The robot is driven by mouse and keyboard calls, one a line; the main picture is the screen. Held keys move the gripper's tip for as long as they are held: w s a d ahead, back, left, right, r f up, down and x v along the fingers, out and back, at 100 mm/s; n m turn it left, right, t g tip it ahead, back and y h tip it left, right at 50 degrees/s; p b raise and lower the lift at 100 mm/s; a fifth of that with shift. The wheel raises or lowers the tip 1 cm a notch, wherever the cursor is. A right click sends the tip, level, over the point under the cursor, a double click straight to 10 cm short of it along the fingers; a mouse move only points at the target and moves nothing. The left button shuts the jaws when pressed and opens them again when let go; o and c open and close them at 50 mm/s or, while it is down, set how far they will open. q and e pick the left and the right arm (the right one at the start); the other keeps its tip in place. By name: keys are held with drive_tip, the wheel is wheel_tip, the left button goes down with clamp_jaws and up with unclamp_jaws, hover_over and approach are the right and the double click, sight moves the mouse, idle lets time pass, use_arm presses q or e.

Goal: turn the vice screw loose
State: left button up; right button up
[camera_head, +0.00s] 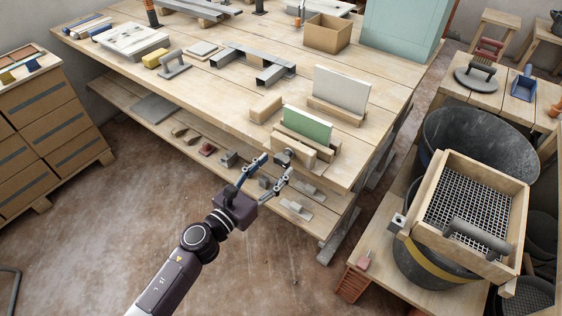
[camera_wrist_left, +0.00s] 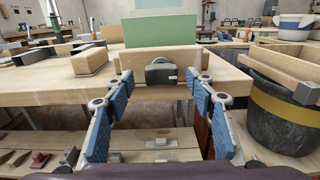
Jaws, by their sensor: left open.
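The vice is a wooden-jawed clamp (camera_head: 301,149) at the table's front edge, with a green board (camera_head: 308,124) standing upright in it. The vice screw shows as a dark rounded knob (camera_head: 283,157) on the front of the vice. In the left wrist view the knob (camera_wrist_left: 161,73) carries a small pale label and sits midway between the fingers, just beyond their tips. My left gripper (camera_head: 275,165) is open and empty in front of the knob, with blue pads facing each other. No contact with the knob shows. My right gripper is not in view.
A wooden block (camera_head: 266,108) and a pale upright board (camera_head: 342,88) stand near the vice on the workbench (camera_head: 215,95). A lower shelf (camera_head: 180,141) holds small tools beneath. A black bucket (camera_head: 437,262) with a sieve stands to the right.

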sight(279, 163)
use_arm(q)
drive_tip(key=x, duration=0.2)
drive_tip(key=shift+w+d+r, duration=0.1)
drive_tip(key=shift+w+d, duration=0.1)
drive_tip(key=shift+d, duration=0.05)
drive_tip(key=shift+w+d, duration=0.4)
drive_tip(key=shift+w, duration=0.15)
drive_tip(key=c, duration=1.2)
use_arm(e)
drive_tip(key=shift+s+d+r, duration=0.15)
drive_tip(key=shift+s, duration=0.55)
